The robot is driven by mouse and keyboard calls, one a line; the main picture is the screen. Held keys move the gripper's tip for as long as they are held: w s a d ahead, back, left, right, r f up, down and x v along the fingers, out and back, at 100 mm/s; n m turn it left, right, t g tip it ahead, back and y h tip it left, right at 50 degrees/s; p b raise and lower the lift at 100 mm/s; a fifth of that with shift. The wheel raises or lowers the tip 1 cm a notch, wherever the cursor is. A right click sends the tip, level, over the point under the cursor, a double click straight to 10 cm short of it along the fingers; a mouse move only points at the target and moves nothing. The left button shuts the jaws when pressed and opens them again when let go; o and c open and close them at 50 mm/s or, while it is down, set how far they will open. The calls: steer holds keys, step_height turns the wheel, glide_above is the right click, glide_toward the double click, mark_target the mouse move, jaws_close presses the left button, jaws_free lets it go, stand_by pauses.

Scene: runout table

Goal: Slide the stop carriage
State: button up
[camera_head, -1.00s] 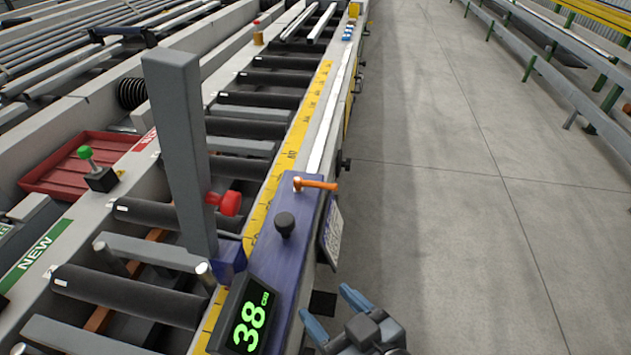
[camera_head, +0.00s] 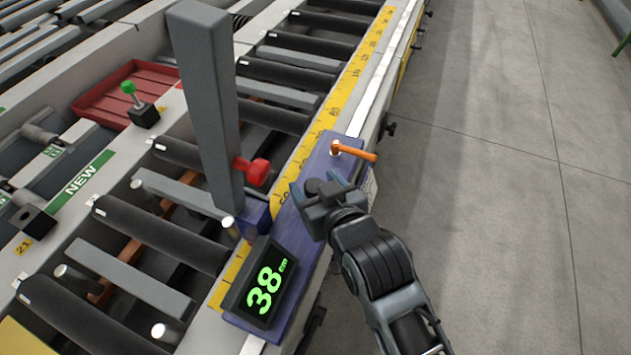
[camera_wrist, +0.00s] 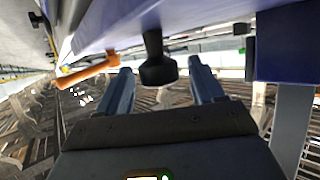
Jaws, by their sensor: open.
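The stop carriage is a blue plate (camera_head: 318,172) on the rail beside the yellow scale. It bears a tall grey stop post (camera_head: 208,95), a red knob (camera_head: 252,171), an orange lever (camera_head: 354,150) and a display (camera_head: 264,284) reading 38 cm. My gripper (camera_head: 312,192) is over the carriage plate at its black knob, which it mostly hides in the head view. In the wrist view the black knob (camera_wrist: 157,68) shows between my open fingers (camera_wrist: 160,85); I cannot tell whether they touch it. The orange lever (camera_wrist: 88,70) is to the left there.
The yellow scale (camera_head: 345,92) runs along the roller table (camera_head: 290,60). A red tray (camera_head: 125,92) and a green-knobbed switch (camera_head: 143,105) are on the left. The grey floor (camera_head: 500,200) to the right is clear.

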steer(key=shift+w+a+f, duration=0.15)
steer(key=shift+w, duration=0.1)
steer(key=shift+c, duration=0.5)
jaws_close()
